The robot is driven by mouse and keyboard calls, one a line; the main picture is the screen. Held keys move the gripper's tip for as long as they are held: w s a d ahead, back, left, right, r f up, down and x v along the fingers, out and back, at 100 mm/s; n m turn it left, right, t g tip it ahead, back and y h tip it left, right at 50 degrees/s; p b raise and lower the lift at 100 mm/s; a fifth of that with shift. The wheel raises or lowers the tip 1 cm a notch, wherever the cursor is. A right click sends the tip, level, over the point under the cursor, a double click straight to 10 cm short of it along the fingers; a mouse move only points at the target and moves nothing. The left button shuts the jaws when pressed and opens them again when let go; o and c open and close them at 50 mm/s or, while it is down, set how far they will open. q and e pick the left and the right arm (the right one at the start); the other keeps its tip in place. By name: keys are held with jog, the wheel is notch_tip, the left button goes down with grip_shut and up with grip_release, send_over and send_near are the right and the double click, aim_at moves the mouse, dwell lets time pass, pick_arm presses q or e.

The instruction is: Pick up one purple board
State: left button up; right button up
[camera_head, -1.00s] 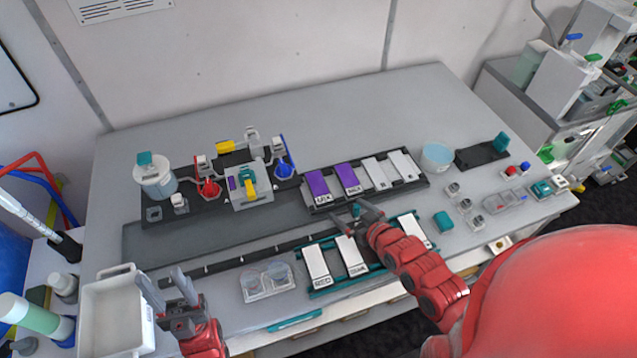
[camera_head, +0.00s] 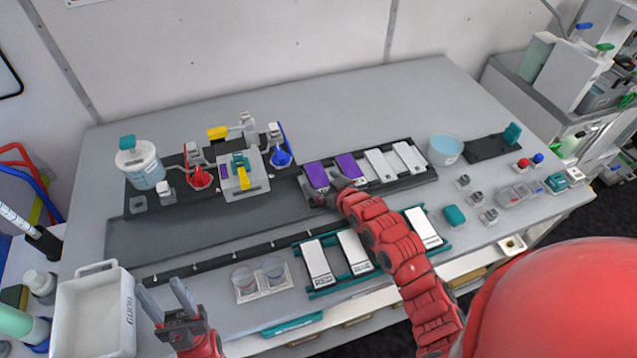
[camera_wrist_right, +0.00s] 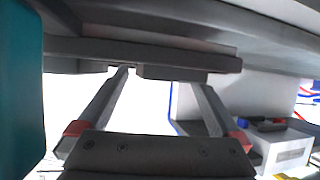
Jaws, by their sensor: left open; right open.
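Two purple boards stand side by side in a dark rack on the table in the head view: the left one (camera_head: 316,173) and the right one (camera_head: 347,164). My right gripper (camera_head: 321,187) is open at the front end of the left purple board, and its fingers partly hide that end. I cannot tell whether they touch it. In the right wrist view, the open fingers (camera_wrist_right: 163,82) reach toward a grey edge, with nothing seen held between them. My left gripper (camera_head: 165,292) is open and empty at the front left, beside a white bin.
White boards (camera_head: 380,163) fill the rack's right side. A teal-framed front rack (camera_head: 318,291) holds more white boards under my right arm. A white bin (camera_head: 95,318) and a clear tray with two cups (camera_head: 259,278) are at the front left. The table's back is clear.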

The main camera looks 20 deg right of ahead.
jog(key=shift+s+r, duration=0.1)
jog(key=c, duration=1.3)
